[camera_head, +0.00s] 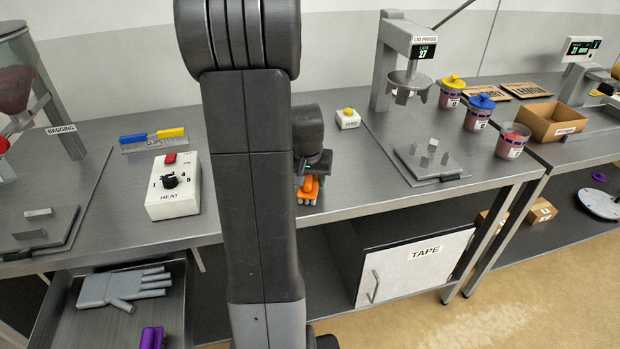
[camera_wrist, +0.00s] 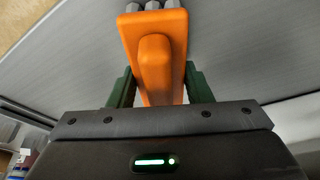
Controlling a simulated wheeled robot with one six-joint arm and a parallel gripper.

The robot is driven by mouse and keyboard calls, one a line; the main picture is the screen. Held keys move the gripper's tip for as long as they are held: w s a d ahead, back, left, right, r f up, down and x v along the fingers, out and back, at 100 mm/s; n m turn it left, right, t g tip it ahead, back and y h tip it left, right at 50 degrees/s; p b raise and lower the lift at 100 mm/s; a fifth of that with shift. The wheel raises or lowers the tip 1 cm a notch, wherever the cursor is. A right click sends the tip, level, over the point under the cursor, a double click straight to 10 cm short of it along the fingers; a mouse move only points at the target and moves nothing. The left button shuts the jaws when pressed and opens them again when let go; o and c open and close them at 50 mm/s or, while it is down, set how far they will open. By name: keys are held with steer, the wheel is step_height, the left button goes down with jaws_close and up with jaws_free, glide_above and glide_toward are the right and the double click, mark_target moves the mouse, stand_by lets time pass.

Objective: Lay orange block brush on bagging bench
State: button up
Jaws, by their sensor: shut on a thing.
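The orange block brush (camera_head: 308,188) is partly hidden behind my arm in the head view. In the wrist view the brush (camera_wrist: 156,50) points away from me, with grey bristle tufts at its far end. My gripper (camera_head: 308,178) is shut on it, with a green finger on either side of the orange body in the wrist view (camera_wrist: 158,88). The grey bench top (camera_head: 350,172) with the BAGGING sign (camera_head: 61,129) at its left lies under the gripper. I cannot tell whether the brush touches the bench or hangs just above it.
A HEAT control box (camera_head: 172,190) and a blue and yellow clip rack (camera_head: 152,140) stand left of my arm. A white button box (camera_head: 348,119) and the lid press (camera_head: 408,60) stand right. An open drawer (camera_head: 185,300) holds a grey glove (camera_head: 125,288). Bare bench lies around the gripper.

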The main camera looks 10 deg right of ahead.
steer(key=shift+f, duration=0.2)
steer(key=o, duration=1)
steer(key=shift+r, duration=0.1)
steer(key=shift+r, duration=0.45)
steer(key=v, duration=1.1)
steer(key=shift+s+r, duration=0.15)
